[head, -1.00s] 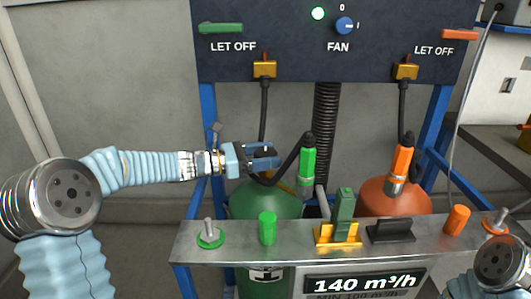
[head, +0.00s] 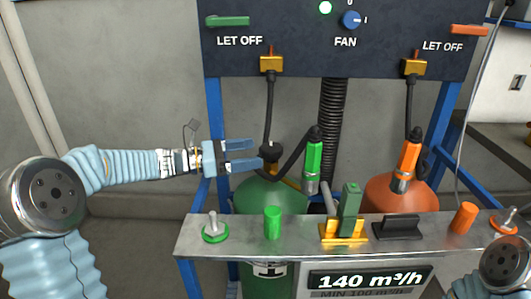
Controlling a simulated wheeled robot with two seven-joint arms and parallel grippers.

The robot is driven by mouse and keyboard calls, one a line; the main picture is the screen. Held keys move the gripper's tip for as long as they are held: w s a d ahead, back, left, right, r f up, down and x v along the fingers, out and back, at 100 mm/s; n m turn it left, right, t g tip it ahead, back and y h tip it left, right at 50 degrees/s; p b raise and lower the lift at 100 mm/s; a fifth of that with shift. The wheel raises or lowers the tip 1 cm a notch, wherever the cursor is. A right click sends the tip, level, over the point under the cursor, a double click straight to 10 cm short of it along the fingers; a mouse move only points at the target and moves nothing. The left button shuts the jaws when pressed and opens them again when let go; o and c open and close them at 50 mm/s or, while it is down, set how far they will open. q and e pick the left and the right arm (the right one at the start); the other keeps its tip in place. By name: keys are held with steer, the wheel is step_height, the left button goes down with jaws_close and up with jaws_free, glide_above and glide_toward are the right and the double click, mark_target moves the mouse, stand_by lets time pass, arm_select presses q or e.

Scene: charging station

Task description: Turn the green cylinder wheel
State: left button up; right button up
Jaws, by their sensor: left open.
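The green cylinder (head: 258,197) stands behind the metal bench, its lower part partly hidden by the bench. Its dark valve wheel (head: 271,159) sits on top, with a black hose leading off to the right. My left gripper (head: 256,154) is open, with its two blue fingers pointing right. Its fingertips are just left of the wheel in the picture, with nothing visible between them. I cannot tell whether the lower finger touches the wheel. My right gripper is out of view; only part of my right arm shows at the lower right corner.
An orange cylinder (head: 400,191) stands to the right. The metal bench (head: 330,234) in front carries green, orange and black fittings. Upright green (head: 314,163) and orange (head: 408,160) connectors stand near the cylinders. A dark panel (head: 390,50) hangs above.

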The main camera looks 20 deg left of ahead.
arm_select(q)
steer(key=v, duration=0.7)
steer(key=shift+a, duration=0.2)
steer(key=shift+s, duration=0.1)
